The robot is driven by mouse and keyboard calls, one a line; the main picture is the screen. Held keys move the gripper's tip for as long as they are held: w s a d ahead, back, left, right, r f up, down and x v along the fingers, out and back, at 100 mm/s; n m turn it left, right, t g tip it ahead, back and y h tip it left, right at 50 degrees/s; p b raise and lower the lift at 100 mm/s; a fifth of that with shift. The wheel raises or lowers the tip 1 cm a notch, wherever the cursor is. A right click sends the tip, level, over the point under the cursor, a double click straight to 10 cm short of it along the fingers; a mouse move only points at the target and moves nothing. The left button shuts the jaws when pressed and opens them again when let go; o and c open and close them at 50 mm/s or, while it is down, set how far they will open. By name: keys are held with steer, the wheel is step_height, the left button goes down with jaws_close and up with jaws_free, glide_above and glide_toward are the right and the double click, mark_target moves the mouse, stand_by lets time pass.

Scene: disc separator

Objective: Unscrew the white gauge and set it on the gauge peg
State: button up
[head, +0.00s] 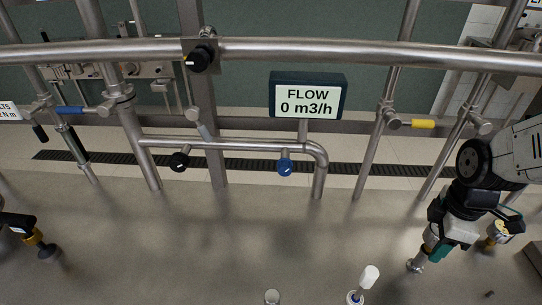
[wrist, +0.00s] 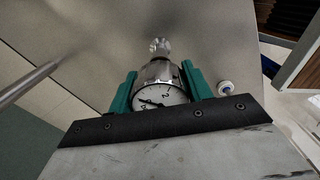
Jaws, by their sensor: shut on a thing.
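My gripper (head: 438,246), at the right in the head view, has teal fingers closed on a gauge. The wrist view shows the gauge (wrist: 161,95) between the fingers (wrist: 158,82), with a round white dial, black digits and a steel body. A small steel fitting (wrist: 160,46) shows just beyond the gauge body; in the head view the fitting (head: 415,266) is below and left of the fingers. I cannot tell whether the gauge is still threaded to it. I cannot pick out the gauge peg with certainty.
Another gauge-like part with brass colour (head: 497,235) stands close to the right of my gripper. A white-topped upright part (head: 368,278) stands to the left. Steel pipes with valves run behind, with a flow display (head: 307,96). The middle of the grey surface (head: 240,240) is clear.

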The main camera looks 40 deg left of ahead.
steer(key=n, duration=0.3)
steer(key=o, duration=1.4)
steer(key=shift+o, duration=0.2)
steer(key=shift+r, duration=0.15)
steer(key=shift+r, duration=1.6)
